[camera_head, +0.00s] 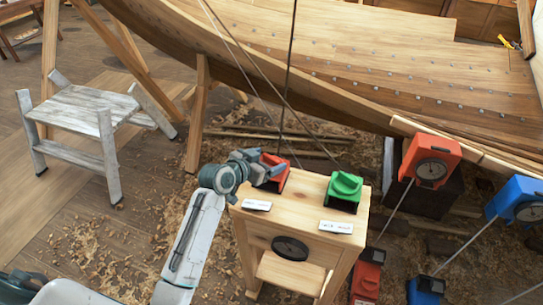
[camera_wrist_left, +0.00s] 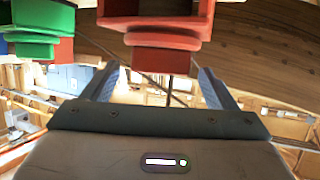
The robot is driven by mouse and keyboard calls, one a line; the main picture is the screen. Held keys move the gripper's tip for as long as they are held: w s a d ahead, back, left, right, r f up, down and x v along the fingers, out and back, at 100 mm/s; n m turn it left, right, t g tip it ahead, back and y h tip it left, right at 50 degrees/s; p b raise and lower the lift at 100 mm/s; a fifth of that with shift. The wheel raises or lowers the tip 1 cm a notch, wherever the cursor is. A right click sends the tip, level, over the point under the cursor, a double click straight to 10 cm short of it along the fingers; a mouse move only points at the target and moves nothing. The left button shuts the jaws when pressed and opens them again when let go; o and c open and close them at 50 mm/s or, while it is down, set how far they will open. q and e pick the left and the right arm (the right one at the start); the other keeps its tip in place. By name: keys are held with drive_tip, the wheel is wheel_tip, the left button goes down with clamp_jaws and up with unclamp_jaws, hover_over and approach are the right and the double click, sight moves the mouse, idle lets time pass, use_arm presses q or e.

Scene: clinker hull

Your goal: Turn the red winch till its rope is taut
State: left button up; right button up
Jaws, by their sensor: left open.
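The red winch (camera_head: 275,176) sits on the left of a wooden stand's top (camera_head: 305,196). My left gripper (camera_head: 262,170) is right at it, and the arm partly covers its left side. In the left wrist view my gripper's two fingers (camera_wrist_left: 158,88) are spread apart, with the red winch (camera_wrist_left: 163,45) just beyond and above the gap between them. I cannot tell whether the fingers touch it. Thin ropes (camera_head: 288,75) run up past the hull from near the winches. I cannot tell which belongs to the red winch. My right gripper is not in view.
A green winch (camera_head: 344,187) stands close on the right of the same top, with white labels in front. The wooden hull (camera_head: 390,65) spans the back. A pale stool (camera_head: 92,112) stands left.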

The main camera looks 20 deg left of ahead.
use_arm(q)
drive_tip(key=shift+x, duration=1.25)
